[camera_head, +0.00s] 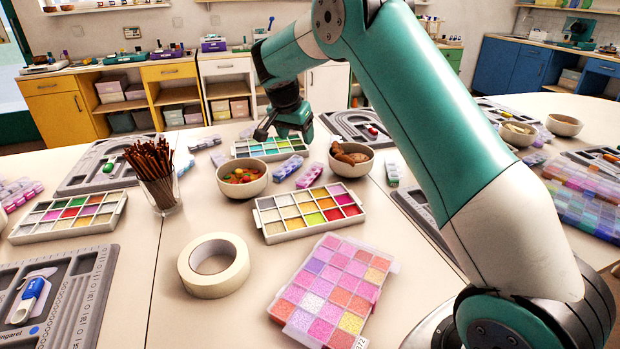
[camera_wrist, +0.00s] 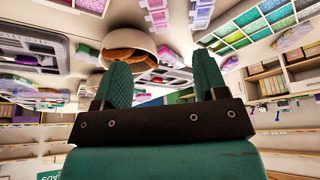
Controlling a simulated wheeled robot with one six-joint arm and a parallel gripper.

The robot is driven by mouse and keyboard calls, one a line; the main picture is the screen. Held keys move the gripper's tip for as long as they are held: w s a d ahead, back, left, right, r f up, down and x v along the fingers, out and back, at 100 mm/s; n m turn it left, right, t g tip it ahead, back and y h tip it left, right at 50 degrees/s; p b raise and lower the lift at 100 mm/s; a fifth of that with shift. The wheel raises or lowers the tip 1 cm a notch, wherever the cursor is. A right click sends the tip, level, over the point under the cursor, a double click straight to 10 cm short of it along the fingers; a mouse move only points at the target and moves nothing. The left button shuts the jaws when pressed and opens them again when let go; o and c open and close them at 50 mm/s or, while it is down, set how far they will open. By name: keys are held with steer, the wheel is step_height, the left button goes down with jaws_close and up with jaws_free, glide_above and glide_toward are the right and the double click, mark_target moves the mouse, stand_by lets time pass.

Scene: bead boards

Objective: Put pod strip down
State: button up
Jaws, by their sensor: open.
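My gripper (camera_head: 284,132) is open over the far part of the table, close to the far bead tray. In the wrist view the green fingers of my gripper (camera_wrist: 160,82) stand wide apart with nothing held between them. A purple pod strip (camera_head: 287,168) and a pink pod strip (camera_head: 310,175) lie on the table just nearer than that tray. Two pod strips also show at the top of the wrist view, a pink one (camera_wrist: 156,15) and a purple one (camera_wrist: 202,14). I cannot tell which strip the task means.
The far bead tray (camera_head: 240,152) holds green and blue beads. Bowls (camera_head: 258,184) (camera_head: 367,165) flank the strips. A nearer bead tray (camera_head: 262,226), tape roll (camera_head: 214,287), pencil cup (camera_head: 178,203) and lidded bead box (camera_head: 371,341) stand nearer. Bare table lies left of the tape.

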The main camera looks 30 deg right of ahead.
glide_toward(310, 172)
steer(key=x, duration=0.5)
steer(key=shift+w+a, duration=0.25)
steer(key=x, duration=0.5)
steer(key=shift+s+d+p, duration=0.15)
steer(key=shift+d+p, duration=0.15)
steer(key=c, duration=0.9)
step_height(310, 172, up, 20)
steer(key=shift+f+p, duration=0.1)
steer(key=shift+p, duration=0.3)
